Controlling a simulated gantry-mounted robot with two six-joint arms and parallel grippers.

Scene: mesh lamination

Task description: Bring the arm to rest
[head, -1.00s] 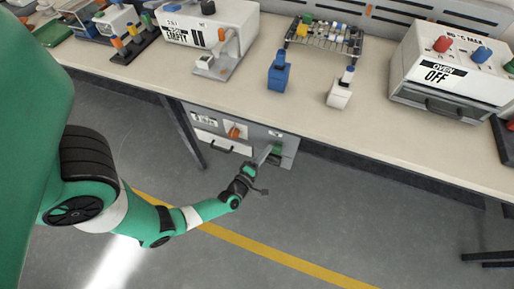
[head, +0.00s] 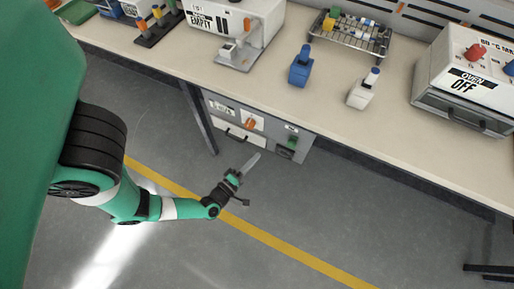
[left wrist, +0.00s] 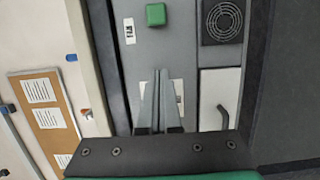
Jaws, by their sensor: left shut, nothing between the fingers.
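My left arm reaches in from the left in the head view, low and in front of the bench. My left gripper (head: 252,162) is shut and empty, its fingers pointing up and right toward the grey cabinet (head: 268,139) under the bench. A strip of floor shows between fingertips and cabinet in that view. In the left wrist view the closed fingers (left wrist: 161,90) stand in front of the cabinet's grey face. A green button (left wrist: 156,15) is above them there, and it also shows in the head view (head: 292,142). My right gripper is not in view.
The bench top (head: 345,125) carries a blue bottle (head: 300,70), a white bottle (head: 363,92), a wire rack (head: 350,35), an oven (head: 465,75) marked OFF and a white machine (head: 235,20) marked EMPTY. The floor (head: 330,215) around my arm is clear.

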